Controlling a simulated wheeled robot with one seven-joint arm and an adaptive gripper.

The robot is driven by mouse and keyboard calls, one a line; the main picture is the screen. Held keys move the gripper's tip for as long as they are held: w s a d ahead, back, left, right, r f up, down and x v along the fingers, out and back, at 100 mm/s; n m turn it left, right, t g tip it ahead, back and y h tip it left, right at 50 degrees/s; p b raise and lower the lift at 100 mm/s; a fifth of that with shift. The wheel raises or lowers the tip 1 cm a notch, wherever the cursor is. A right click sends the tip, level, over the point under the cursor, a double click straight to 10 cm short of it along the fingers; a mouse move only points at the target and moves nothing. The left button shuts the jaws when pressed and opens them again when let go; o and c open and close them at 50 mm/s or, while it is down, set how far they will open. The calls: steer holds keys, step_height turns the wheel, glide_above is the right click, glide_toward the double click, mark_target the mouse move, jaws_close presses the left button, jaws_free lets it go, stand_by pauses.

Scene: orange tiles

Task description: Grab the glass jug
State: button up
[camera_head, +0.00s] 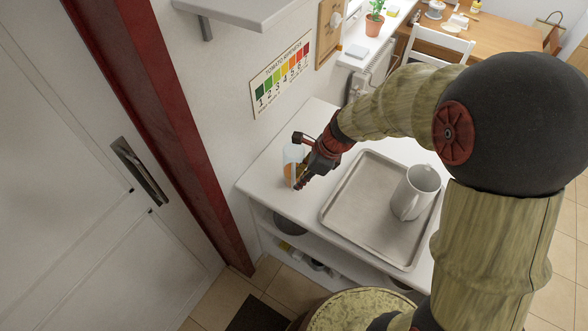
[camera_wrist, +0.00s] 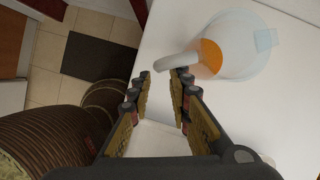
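The glass jug (camera_head: 290,154) is see-through, with something orange in it, and stands on the white counter, partly hidden behind my gripper (camera_head: 299,176). In the wrist view the jug (camera_wrist: 232,45) is at the upper right, and its pale handle (camera_wrist: 176,64) reaches left towards the gap between my fingertips. My gripper in that view (camera_wrist: 163,77) is open, its two fingers apart. The handle's end lies just ahead of the fingertips and overlaps the right one in the picture. I cannot tell whether they touch.
A metal tray (camera_head: 345,214) lies on the counter (camera_head: 262,182) right of the jug, with a white mug-like jug (camera_head: 414,192) on it. The wall and a tomato poster (camera_head: 281,74) are behind. A door with a red frame (camera_head: 165,110) is at left. Shelves below hold bowls.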

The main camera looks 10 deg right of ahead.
steer(key=b+x, duration=0.1)
steer(key=x, duration=0.5)
steer(key=shift+f+b, duration=0.2)
steer(key=shift+b, duration=0.2)
steer(key=c, duration=0.4)
steer(key=shift+w, duration=0.1)
jaws_close()
